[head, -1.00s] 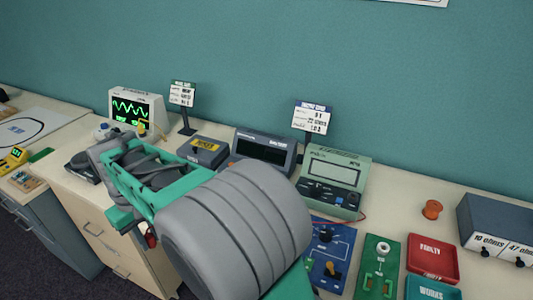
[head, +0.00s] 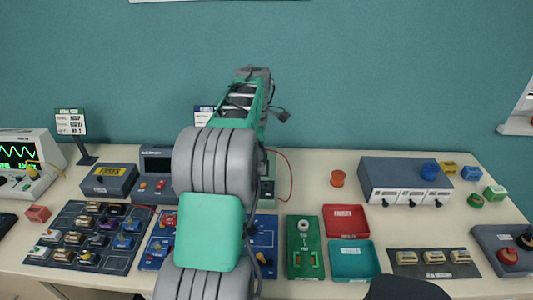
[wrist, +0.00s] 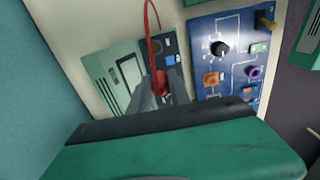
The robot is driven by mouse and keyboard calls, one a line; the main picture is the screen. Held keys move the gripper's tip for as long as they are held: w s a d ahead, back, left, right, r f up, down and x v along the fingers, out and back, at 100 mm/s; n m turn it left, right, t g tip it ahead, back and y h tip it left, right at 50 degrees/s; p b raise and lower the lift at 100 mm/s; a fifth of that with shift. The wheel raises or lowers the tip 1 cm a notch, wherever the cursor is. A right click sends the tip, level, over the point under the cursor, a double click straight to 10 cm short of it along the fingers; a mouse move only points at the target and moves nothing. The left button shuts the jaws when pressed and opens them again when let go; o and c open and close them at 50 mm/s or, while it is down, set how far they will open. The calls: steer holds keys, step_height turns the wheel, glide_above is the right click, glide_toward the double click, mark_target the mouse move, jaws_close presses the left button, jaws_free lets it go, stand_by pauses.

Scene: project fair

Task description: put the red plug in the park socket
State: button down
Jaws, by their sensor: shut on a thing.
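In the wrist view the red plug (wrist: 161,84) is between the fingertips of my gripper (wrist: 160,92), which is shut on it. A red cable (wrist: 152,20) rises in a loop from the plug. The plug is in front of the pale green meter (wrist: 118,72); I cannot tell whether it touches the meter. In the head view my arm hides my gripper, the plug and most of the meter, but part of the red cable (head: 290,178) shows right of the arm. I cannot make out which socket is the park socket.
A blue board (wrist: 220,50) with a black knob is beside the meter. A green board (head: 306,262), a red tray (head: 346,208), a teal tray (head: 352,275) and a grey resistor box (head: 385,172) stand right of my arm.

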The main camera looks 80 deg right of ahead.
steer(key=s+f+b, duration=0.2)
steer(key=f+b, duration=0.1)
steer(key=s+d+f+b, duration=0.1)
steer(key=shift+f, duration=0.35)
steer(key=shift+f+b, duration=0.65)
steer(key=shift+f, duration=0.45)
steer(key=shift+s+p, duration=0.15)
steer(key=shift+p, duration=0.55)
stand_by(0.5)
steer(key=shift+f+b, duration=0.45)
steer(key=shift+f, duration=0.5)
stand_by(1.1)
steer(key=c, duration=0.7)
jaws_free()
steer(key=shift+o, duration=0.2)
